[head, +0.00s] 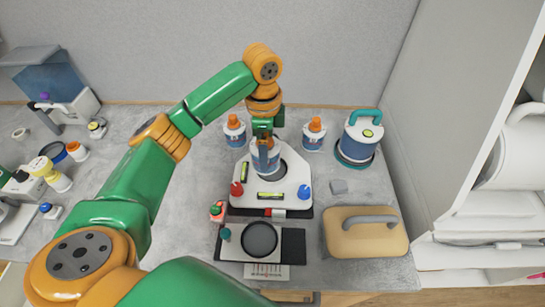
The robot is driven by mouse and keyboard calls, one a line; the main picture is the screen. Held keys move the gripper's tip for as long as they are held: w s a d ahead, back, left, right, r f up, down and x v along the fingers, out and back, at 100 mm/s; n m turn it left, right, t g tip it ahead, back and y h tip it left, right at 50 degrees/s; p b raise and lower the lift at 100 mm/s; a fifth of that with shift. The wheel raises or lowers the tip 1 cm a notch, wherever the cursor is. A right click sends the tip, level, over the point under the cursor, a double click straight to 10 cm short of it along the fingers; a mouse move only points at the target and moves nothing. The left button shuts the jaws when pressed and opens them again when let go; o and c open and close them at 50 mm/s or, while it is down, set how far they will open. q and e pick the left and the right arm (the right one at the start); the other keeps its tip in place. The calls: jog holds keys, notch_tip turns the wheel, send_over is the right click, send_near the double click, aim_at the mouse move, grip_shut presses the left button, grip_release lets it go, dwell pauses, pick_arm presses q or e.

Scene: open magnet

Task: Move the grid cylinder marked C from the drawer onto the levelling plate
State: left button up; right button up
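The levelling plate (296,172) is a pale plate in the middle of the bench, with a red knob, a blue knob and yellow-green level vials. A blue-and-white cylinder (267,162) with an orange top is over the round seat near its far side. It looks upright; whether its base touches the plate I cannot tell, and its letter is not readable. My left gripper (264,139) points down from above and appears shut on the cylinder's orange top. The fingertips are small and partly hidden. My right gripper is not in view.
Two similar orange-topped cylinders stand behind, left (234,133) and right (313,137). A blue-white canister with a teal handle (359,139) stands at right. A tan handled case (366,239) and a dark round-dish device (260,239) are in front. Bottles crowd the left.

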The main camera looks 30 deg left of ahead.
pick_arm(q)
jog(key=w+f, duration=0.2)
jog(key=f, duration=0.1)
jog(key=shift+w+d+p, duration=0.15)
jog(key=shift+w+p, duration=0.25)
notch_tip(320, 180, down, 3)
jog(key=shift+f+p, duration=0.2)
jog(key=shift+p, duration=0.65)
jog(key=shift+w, duration=0.15)
jog(key=shift+f, duration=0.15)
